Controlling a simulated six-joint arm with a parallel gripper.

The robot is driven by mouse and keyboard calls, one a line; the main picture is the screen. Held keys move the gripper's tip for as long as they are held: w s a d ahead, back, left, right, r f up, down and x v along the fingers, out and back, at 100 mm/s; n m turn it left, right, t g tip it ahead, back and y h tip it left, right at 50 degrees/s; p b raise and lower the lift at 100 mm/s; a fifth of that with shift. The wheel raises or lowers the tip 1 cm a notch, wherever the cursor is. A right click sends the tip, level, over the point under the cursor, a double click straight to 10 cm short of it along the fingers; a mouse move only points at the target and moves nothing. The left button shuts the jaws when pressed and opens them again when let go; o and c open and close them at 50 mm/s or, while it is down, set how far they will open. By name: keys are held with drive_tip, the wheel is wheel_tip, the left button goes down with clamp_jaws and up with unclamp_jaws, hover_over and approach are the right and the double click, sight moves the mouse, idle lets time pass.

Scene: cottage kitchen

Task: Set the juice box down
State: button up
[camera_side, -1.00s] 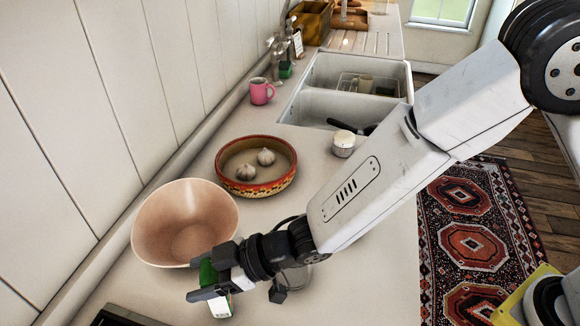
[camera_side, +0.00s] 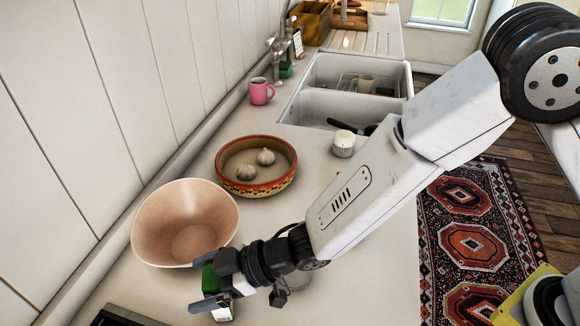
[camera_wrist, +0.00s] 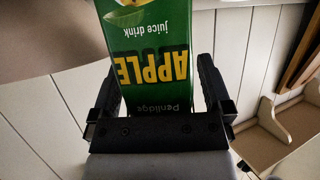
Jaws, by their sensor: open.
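The juice box (camera_side: 208,279) is a green and white carton near the front of the pale counter (camera_side: 350,250), beside the large bowl. It looks upright in the side view, partly hidden by my gripper (camera_side: 213,284). Its base appears at or very near the counter; contact is unclear. In the wrist view the green juice box (camera_wrist: 150,45), with yellow "APPLE" lettering, sits between the two black fingers of my gripper (camera_wrist: 158,75). The fingers are open, one on each side of the box, with a small gap showing at the right.
A large peach bowl (camera_side: 150,235) stands just behind the box.

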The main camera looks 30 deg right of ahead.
drive_tip(key=shift+r, duration=0.2)
drive_tip(key=v, duration=1.2)
drive_tip(key=shift+s, duration=0.1)
idle(0.5)
